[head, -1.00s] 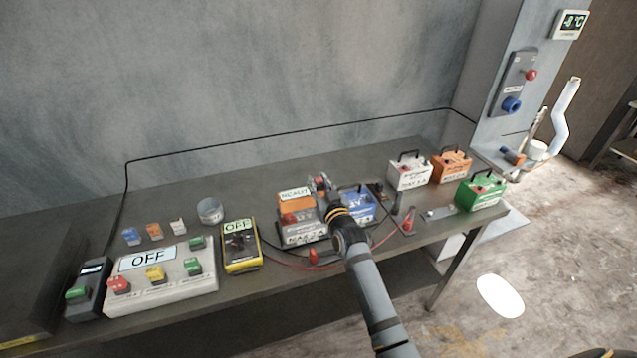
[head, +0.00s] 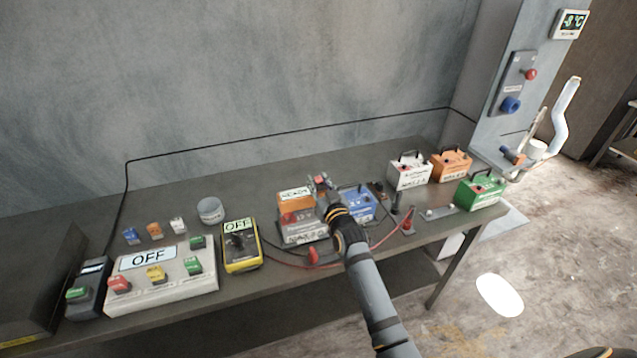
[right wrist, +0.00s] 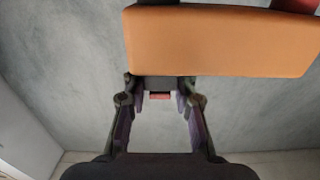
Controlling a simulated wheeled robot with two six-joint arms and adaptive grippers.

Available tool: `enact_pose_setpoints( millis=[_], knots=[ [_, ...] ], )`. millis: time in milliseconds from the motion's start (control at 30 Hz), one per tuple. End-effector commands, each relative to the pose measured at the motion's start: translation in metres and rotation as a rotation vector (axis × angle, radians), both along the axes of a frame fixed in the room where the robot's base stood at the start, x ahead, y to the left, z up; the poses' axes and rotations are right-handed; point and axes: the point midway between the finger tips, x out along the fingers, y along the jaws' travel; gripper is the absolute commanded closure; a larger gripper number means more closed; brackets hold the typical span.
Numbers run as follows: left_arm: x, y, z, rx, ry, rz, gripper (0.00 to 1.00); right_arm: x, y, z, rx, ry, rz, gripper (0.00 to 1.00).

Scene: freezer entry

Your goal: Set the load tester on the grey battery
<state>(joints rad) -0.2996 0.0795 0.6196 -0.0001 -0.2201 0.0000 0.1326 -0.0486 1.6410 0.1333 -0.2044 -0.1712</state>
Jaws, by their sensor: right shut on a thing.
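The orange load tester (head: 294,207), with a lit label on its top, is over the grey battery (head: 305,234) in the head view. I cannot tell whether it rests on the battery or is just above it. My right gripper (head: 321,184) is at the tester's right side and shut on it. In the right wrist view the tester's orange body (right wrist: 225,42) fills the top, with a dark part at the fingers (right wrist: 160,97). My right arm hides part of the grey battery's right side. My left gripper is not in view.
A blue battery (head: 357,203) stands close right of the grey one. White (head: 409,172), orange (head: 452,164) and green (head: 481,191) batteries stand farther right. A yellow meter (head: 241,247) and a switch panel (head: 165,283) are left. Red and black leads lie near the front edge.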

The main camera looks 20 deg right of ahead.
Motion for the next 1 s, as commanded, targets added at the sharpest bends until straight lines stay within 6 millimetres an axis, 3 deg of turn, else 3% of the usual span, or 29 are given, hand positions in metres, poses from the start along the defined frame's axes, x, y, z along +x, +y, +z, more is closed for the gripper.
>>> enact_pose_setpoints(
  millis=[1000],
  knots=[
    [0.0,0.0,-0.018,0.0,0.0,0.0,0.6,0.0,0.0,-0.019,0.001,-0.005,0.0,1.0]
  ],
)
